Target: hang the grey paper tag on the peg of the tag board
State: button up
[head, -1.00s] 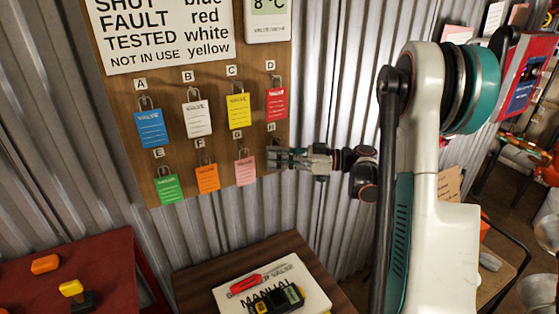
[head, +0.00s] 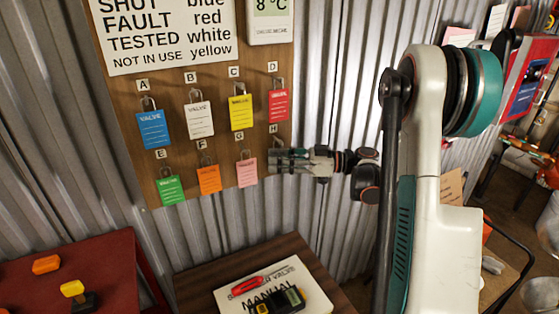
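The wooden tag board (head: 128,100) hangs on the corrugated wall, with lettered places A to H. Coloured tags hang at A to G, among them a red tag (head: 279,106) at D and a pink tag (head: 246,173) at G. My gripper (head: 275,161) points left at the board's right edge, just below the label H (head: 272,129) and right of the pink tag. I cannot make out a grey tag; my gripper covers the place under H, and the peg there is hidden. The fingers are too small and side-on to show whether they are open or hold anything.
Below the board stands a dark wooden table (head: 205,275) with a manual (head: 310,283), a red tool and a yellow-black device on it. A red table (head: 105,262) is at lower left. My arm fills the right-hand middle.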

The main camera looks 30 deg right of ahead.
jog(key=v, duration=1.2)
